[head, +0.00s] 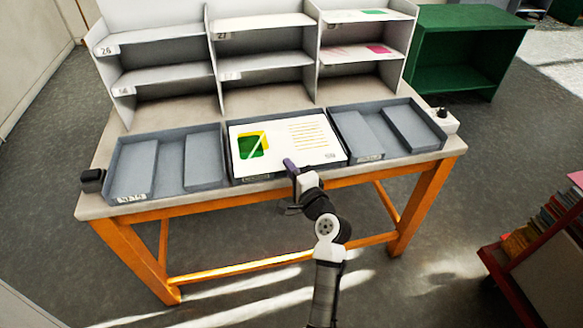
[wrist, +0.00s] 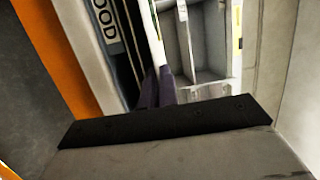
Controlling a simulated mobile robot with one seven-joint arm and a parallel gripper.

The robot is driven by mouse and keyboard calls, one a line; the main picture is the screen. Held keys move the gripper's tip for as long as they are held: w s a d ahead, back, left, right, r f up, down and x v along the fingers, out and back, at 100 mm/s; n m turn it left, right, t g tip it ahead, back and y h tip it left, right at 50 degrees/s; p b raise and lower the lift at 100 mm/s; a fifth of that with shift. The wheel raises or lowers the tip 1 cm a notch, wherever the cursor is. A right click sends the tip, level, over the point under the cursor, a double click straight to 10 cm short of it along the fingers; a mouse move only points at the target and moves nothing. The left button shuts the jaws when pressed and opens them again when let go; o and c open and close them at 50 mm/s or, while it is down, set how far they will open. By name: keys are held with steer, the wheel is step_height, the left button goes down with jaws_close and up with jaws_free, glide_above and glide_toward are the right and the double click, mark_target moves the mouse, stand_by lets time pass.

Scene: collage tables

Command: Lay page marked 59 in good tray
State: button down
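A white page (head: 300,153) with a green and yellow picture and orange lines lies level over the middle tray (head: 262,178), covering most of it. Its small corner mark is too small to read. In the wrist view the tray's front label (wrist: 105,20) shows the letters "OOD". My gripper (head: 290,165) is at the page's front edge; its dark fingers (wrist: 158,88) are close together on the page, which shows nearly edge-on (wrist: 155,35). A dark gap shows between page and tray front, so the page seems just above the tray floor.
An empty grey left tray (head: 168,165) and right tray (head: 385,132) flank the middle one on the table (head: 85,208). A white shelf rack (head: 265,60) with numbered slots stands behind; its right column holds pages. A green cabinet (head: 465,45) and red book rack (head: 515,275) stand right.

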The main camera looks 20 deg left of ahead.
steer(key=shift+f, duration=0.6)
steer(key=c, duration=2.1)
jaws_free()
steer(key=o, duration=0.5)
steer(key=b+v, duration=0.3)
steer(key=v, duration=1)
steer(key=shift+s+d+b, duration=0.25)
steer(key=shift+b, duration=0.05)
